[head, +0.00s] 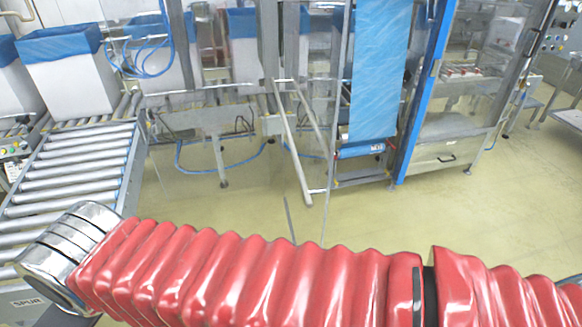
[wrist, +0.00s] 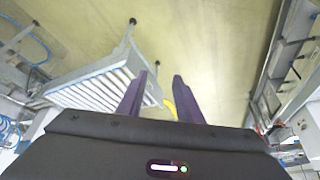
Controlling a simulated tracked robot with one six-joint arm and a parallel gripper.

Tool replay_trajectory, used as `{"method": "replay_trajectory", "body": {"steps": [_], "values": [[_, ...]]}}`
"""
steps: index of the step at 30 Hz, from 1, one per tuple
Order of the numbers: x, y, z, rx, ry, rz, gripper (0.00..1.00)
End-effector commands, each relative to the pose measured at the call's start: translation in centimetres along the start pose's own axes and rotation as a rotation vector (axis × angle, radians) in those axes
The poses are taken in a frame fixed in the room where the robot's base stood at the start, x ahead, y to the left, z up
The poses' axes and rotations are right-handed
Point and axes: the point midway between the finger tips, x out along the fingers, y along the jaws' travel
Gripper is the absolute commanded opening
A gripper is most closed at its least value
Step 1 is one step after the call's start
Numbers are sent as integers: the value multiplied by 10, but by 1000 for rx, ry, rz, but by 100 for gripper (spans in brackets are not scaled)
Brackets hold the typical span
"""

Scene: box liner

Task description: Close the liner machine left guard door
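The liner machine stands across the upper middle of the head view, with a hanging blue film sheet (head: 378,70) and a blue upright frame post (head: 421,95). To the left of the film, a clear panel with a pale metal bar (head: 294,145) slants out over the floor. It looks like the left guard door standing open, but its see-through edges are hard to trace. My gripper (wrist: 160,76) shows in the wrist view with two purple fingers apart and nothing held between them. It is not in the head view, and I cannot make out the guard door in the wrist view.
A roller conveyor (head: 75,165) with white boxes lined in blue (head: 65,75) stands at the left. A conveyor also shows in the wrist view (wrist: 95,88). My red-sleeved arm crosses the bottom of the head view. The yellowish floor (head: 440,240) at right is clear.

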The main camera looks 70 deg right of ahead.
Motion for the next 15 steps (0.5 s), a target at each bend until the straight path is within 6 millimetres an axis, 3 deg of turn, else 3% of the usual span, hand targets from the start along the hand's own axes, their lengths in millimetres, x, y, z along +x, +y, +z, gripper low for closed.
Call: {"method": "replay_trajectory", "body": {"steps": [10,15], "values": [[0,1,0,2,-4,4,32],[7,17,2,29,-52,51,32]]}}
